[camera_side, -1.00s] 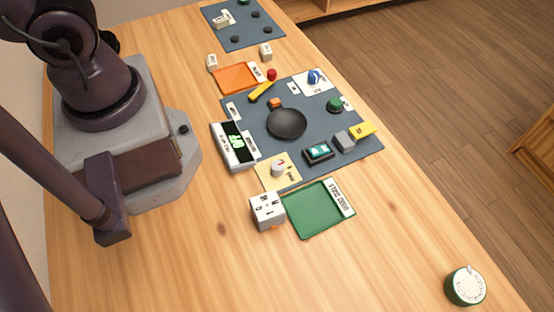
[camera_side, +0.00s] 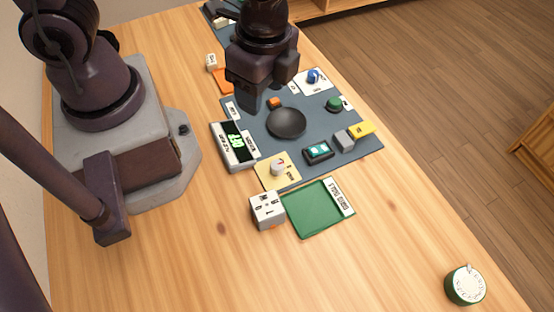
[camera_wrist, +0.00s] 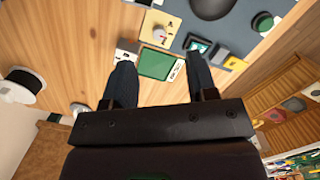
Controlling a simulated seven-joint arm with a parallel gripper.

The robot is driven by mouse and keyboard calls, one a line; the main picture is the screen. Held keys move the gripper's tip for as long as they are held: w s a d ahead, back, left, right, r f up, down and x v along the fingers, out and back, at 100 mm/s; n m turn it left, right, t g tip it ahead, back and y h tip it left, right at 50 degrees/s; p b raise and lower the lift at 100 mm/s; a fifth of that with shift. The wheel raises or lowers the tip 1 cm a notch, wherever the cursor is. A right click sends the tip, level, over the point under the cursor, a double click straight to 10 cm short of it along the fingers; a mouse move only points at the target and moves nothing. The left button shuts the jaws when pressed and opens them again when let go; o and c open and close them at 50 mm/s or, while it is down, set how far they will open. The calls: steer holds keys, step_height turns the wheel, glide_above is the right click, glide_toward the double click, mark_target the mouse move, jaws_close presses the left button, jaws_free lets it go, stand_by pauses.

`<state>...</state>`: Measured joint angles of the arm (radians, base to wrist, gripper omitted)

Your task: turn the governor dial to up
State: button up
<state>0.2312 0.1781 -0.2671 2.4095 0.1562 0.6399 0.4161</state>
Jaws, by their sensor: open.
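Two knobs stand on small plates, and their lettering is too small to read, so I cannot tell which is the governor dial. A white knob with a red mark (camera_side: 278,168) sits on a yellow plate (camera_side: 266,180) at the mat's near corner; the plate also shows in the wrist view (camera_wrist: 150,32). A blue knob (camera_side: 313,76) sits on a white plate at the mat's far right. My gripper (camera_side: 262,103) hangs above the mat's far left part, apart from both knobs. Its two fingers are spread and empty in the wrist view (camera_wrist: 162,82).
On the blue-grey mat (camera_side: 240,109) are a black bowl (camera_side: 287,123), a digital display (camera_side: 233,146), a teal-screened box (camera_side: 318,152) and a green button (camera_side: 334,104). A green tray (camera_side: 318,210) and white cube (camera_side: 266,209) stand in front.

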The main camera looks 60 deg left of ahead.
mark_target(277, 164)
steer(key=d+f+m, duration=0.1)
steer(key=f+m, duration=0.1)
steer(key=f, duration=0.3)
steer(key=d+f+m, duration=0.1)
steer(key=f+m, duration=0.1)
steer(key=f, duration=0.3)
steer(key=w+d+f+m, duration=0.1)
steer(key=f+m, duration=0.1)
steer(key=f, duration=0.4)
steer(key=shift+d+f+h, duration=0.1)
steer(key=shift+d+h, duration=0.2)
steer(key=shift+h, duration=0.1)
steer(key=c, duration=0.9)
